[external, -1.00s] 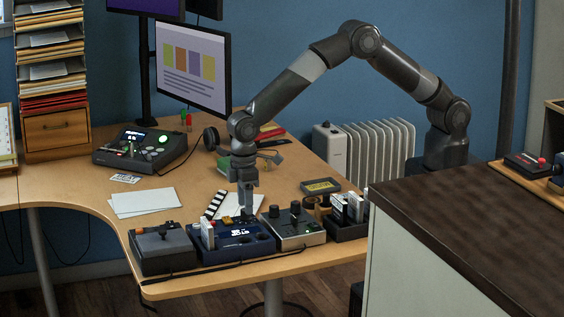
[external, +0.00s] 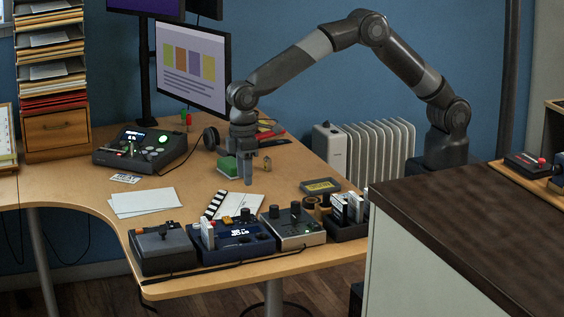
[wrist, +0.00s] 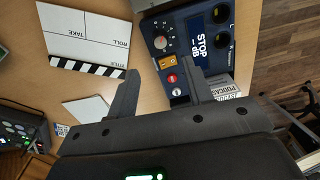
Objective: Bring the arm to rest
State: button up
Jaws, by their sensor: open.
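My gripper (external: 248,178) points down above the desk, behind the blue recorder (external: 233,241) and the clapperboard (external: 235,205). In the wrist view my gripper (wrist: 160,88) has its two fingers apart with nothing held between them. The blue recorder (wrist: 200,45) shows beyond the fingers, with its "STOP" display, a dial and an orange switch. One finger overlaps the recorder in the picture. The clapperboard (wrist: 88,38) lies flat beside it. My arm is bent up high and reaches over the desk from the right.
A grey box with a joystick (external: 163,248), a beige device (external: 292,228) and a dark tray of boxes (external: 345,218) line the desk's front edge. A monitor (external: 193,68) stands behind on the left. White papers (external: 146,202) lie on the desk (external: 90,190). A dark-topped counter (external: 470,220) stands at right.

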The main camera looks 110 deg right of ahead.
jog(key=s+d+r+t, duration=0.2)
jog(key=s+r+t, duration=0.1)
jog(key=s+r, duration=1.7)
jog(key=s+t, duration=0.2)
jog(key=s, duration=2.2)
jog(key=shift+s+d+f+n+t, duration=0.15)
jog(key=shift+d+f+n+t, duration=0.15)
jog(key=shift+d, duration=0.1)
jog(key=shift+r, duration=0.1)
jog(key=shift+c, duration=0.5)
